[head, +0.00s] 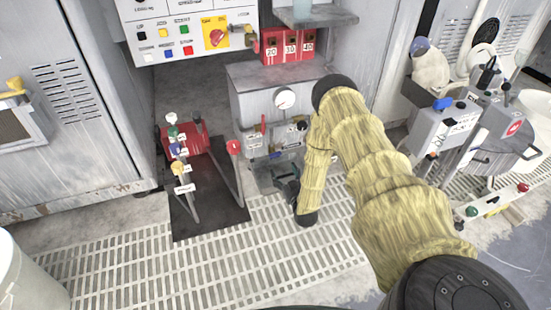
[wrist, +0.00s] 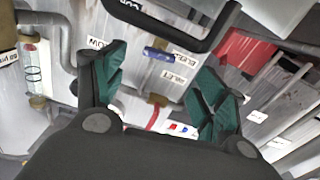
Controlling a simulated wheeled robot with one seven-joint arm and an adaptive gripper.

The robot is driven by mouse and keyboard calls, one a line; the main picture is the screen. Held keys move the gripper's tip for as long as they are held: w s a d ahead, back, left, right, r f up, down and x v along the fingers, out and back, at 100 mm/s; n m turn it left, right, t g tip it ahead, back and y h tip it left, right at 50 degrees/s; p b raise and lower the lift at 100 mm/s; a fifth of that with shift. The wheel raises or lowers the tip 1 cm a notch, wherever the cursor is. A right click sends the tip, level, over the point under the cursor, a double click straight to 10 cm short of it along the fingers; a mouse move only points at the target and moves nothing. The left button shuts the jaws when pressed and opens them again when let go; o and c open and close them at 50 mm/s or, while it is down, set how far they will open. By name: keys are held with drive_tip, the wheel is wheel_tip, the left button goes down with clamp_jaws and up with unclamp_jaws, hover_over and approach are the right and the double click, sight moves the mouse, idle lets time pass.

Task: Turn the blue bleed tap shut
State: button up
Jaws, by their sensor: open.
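The blue bleed tap (wrist: 160,54) shows in the wrist view as a short blue lever beside a label that seems to read BLEED. It lies nearly level in the picture, beyond and between my fingers, and I see no contact. My gripper (wrist: 164,66) is open, with one green-padded finger on each side and nothing between the pads. In the head view my gripper (head: 287,182) hangs low in front of the grey valve cabinet (head: 262,98), partly hidden by my yellow-sleeved arm. The tap is too small there to make out surely.
A red lever (wrist: 153,117) sits below the tap in the wrist view. A dark bar handle (wrist: 180,42) crosses above it. In the head view a gauge (head: 285,97) is on the cabinet, and a red lever stand (head: 190,145) with several coloured knobs stands left.

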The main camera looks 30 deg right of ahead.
sight(276, 157)
drive_tip(key=b+x, duration=0.4)
drive_tip(key=x, duration=0.6)
drive_tip(key=shift+w+b, duration=0.25)
drive_tip(key=shift+b, duration=0.1)
drive_tip(key=c, duration=1)
drive_tip(key=shift+a+m+p, duration=0.1)
drive_tip(key=shift+m+p, duration=0.35)
drive_tip(key=shift+m, duration=0.25)
drive_tip(key=shift+c, duration=0.2)
drive_tip(key=o, duration=1)
drive_tip(key=shift+o, duration=0.2)
drive_tip(key=shift+s, duration=0.1)
